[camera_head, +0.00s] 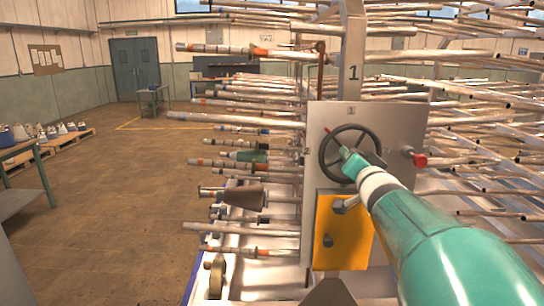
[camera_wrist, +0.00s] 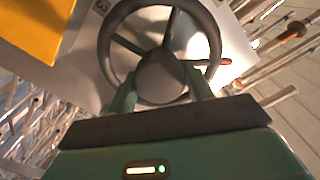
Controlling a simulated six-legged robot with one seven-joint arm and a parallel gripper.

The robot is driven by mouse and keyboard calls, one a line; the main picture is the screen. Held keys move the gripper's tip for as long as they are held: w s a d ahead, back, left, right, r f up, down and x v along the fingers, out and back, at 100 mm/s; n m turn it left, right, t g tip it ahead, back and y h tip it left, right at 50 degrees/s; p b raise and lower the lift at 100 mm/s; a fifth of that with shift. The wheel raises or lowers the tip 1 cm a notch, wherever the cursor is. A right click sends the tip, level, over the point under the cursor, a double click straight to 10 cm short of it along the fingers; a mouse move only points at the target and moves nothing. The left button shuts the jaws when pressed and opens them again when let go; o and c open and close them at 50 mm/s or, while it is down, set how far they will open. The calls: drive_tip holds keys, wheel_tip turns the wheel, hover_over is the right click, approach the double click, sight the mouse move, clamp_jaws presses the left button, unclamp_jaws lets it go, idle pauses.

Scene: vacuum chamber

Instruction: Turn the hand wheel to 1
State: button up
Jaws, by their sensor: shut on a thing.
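The dark hand wheel (camera_head: 336,133) is mounted on a pale metal panel (camera_head: 320,115). A small mark that looks like 1 sits at the panel's top edge above the wheel. My gripper (camera_head: 353,163) reaches the wheel's middle from the lower right. In the wrist view, the wheel (camera_wrist: 107,45) shows its rim, spokes and round hub. The two green fingers of my gripper (camera_wrist: 161,88) are shut on the hub, one on each side. The finger ends are partly hidden behind the wheel.
Many metal pipes (camera_head: 240,118) project on both sides. A large 1 marks the post above. Open floor (camera_head: 110,200) lies to the left.

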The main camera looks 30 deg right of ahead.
drive_tip(key=m, duration=0.5)
drive_tip(key=shift+m, duration=1.9)
drive_tip(key=shift+s, duration=0.1)
drive_tip(key=o, duration=1.4)
drive_tip(key=shift+d, duration=0.1)
drive_tip(key=shift+c, duration=0.2)
drive_tip(key=shift+f, duration=0.1)
drive_tip(key=v, duration=1.3)
drive_tip(key=shift+s+a, duration=0.25)
drive_tip(key=shift+s, duration=0.05)
